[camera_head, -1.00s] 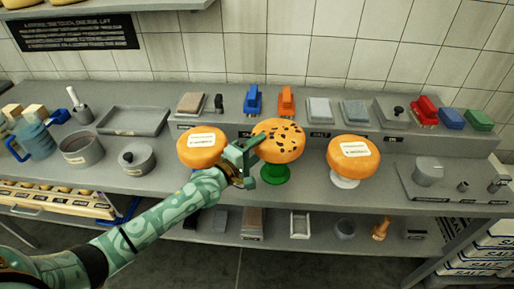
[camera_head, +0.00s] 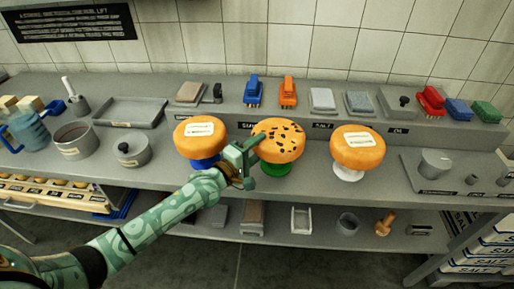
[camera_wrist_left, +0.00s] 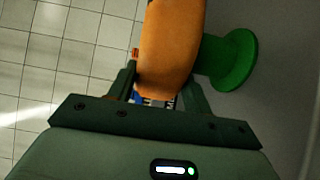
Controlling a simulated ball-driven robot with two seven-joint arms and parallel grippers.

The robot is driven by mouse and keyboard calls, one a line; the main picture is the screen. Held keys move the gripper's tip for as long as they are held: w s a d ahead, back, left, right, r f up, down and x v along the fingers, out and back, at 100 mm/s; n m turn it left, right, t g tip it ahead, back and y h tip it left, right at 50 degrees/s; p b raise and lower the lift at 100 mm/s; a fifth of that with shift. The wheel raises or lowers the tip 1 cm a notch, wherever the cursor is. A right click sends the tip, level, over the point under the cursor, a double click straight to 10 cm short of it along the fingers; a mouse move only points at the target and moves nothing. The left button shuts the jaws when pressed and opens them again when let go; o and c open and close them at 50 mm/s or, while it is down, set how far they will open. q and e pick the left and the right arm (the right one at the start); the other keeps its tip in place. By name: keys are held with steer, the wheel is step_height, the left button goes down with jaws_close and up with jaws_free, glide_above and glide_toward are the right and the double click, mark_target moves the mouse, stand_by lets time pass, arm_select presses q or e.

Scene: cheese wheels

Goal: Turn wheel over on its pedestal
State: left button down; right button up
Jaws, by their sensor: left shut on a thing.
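An orange cheese wheel (camera_head: 283,142) with dark spots on its top face is at the middle of the counter, on or just over a green pedestal (camera_head: 284,171). My left gripper (camera_head: 246,160) is shut on this wheel's left edge. In the left wrist view the wheel (camera_wrist_left: 170,45) lies between the two fingers, and the green pedestal (camera_wrist_left: 238,60) is close against its right side. I cannot tell whether the wheel fully rests on it. My right gripper is not in view.
A wheel with a white label (camera_head: 200,146) sits on a blue pedestal (camera_head: 205,163) close left of my gripper. Another labelled wheel (camera_head: 358,157) sits on a white pedestal (camera_head: 349,174) to the right. Brushes and blocks line the raised back ledge (camera_head: 300,115).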

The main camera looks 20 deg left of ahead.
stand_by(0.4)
arm_select(q)
steer(key=c, duration=0.6)
jaws_free()
steer(key=shift+f, duration=0.1)
steer(key=shift+o, duration=0.2)
steer(key=shift+f, duration=0.25)
steer(key=p+v, duration=0.2)
steer(key=v, duration=1.4)
steer(key=shift+s, duration=0.15)
steer(key=shift+r, duration=0.15)
